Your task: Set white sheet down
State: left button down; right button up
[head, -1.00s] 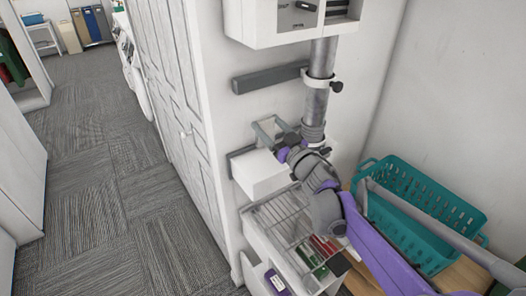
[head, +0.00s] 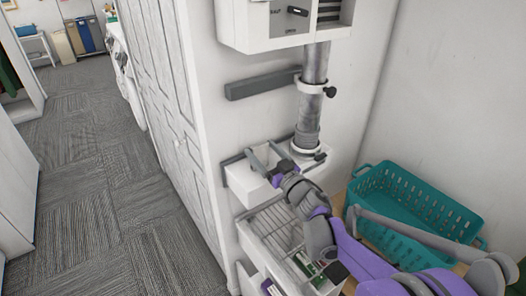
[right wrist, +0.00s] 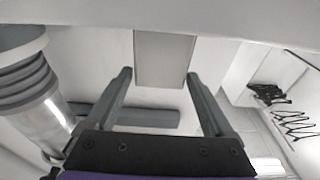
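No separate white sheet can be made out for certain. A white tray (head: 246,192) is fixed to the wall under the grey pipe in the head view. My right gripper (head: 266,160) is at the tray's top, its two fingers spread apart. In the right wrist view, the fingers of my right gripper (right wrist: 158,82) are wide apart, with nothing clearly held. A pale grey rectangular panel (right wrist: 165,58) shows between and beyond them; I cannot tell what it is or whether it touches them. My left gripper is not in view.
The grey pipe (head: 312,95) rises beside the gripper to a white wall unit (head: 270,28). A grey bar (head: 262,83) is on the wall. A wire rack (head: 277,225) is below the tray. A teal basket (head: 400,200) stands at right. The carpet (head: 100,200) is clear.

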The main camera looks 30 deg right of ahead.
jog(key=shift+o, duration=0.6)
jog(key=shift+r, duration=0.15)
jog(key=shift+s, duration=0.25)
jog(key=s+d+f+m+g+h, duration=0.1)
jog(key=s+f+m+h, duration=0.2)
jog(key=s, duration=0.8)
jog(key=s+a+f+n+g+y, duration=0.1)
jog(key=s+a+f+n+g, duration=0.1)
jog(key=s+a+f+g, duration=1.2)
jog(key=s+a+f, duration=0.2)
jog(key=s+f, duration=0.1)
jog(key=s, duration=0.2)
jog(key=shift+a+f+y, duration=0.2)
jog(key=shift+a+y, duration=0.1)
jog(key=shift+a, duration=0.1)
